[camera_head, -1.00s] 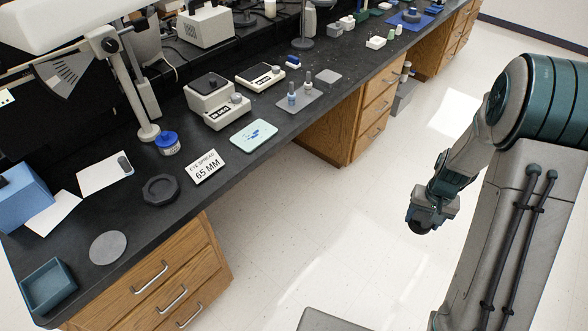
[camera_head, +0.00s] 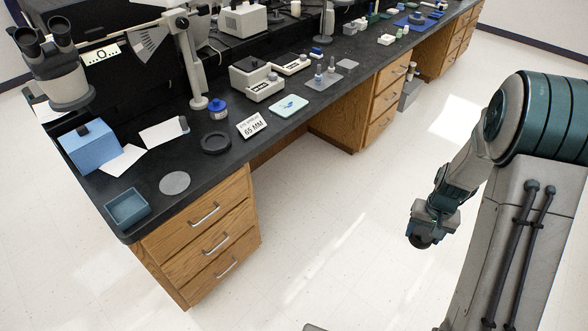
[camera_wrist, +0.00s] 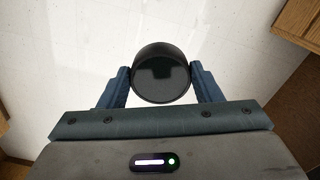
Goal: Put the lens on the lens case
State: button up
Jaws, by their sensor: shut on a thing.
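The lens (camera_wrist: 161,75) is a dark, round, short cylinder with a glossy face. In the wrist view my gripper (camera_wrist: 161,82) is shut on it, one finger on each side. In the head view my gripper (camera_head: 428,232) hangs at the right over the open floor, well away from the bench, with the dark lens (camera_head: 419,242) at its tip. I cannot tell for sure which bench item is the lens case. A small open teal tray (camera_head: 112,215) sits at the bench's near left corner, and a dark round ring-like dish (camera_head: 204,148) lies farther along.
The black bench (camera_head: 222,176) runs from lower left to upper right above wooden drawers (camera_head: 207,228). A grey disc (camera_head: 174,183), blue box (camera_head: 88,147), "65 MM" sign (camera_head: 252,125) and pale tray (camera_head: 289,106) are on it. The floor between is clear.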

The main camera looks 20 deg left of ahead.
aim_at(129, 211)
jog(key=u, duration=1.85)
jog(key=i, duration=0.2)
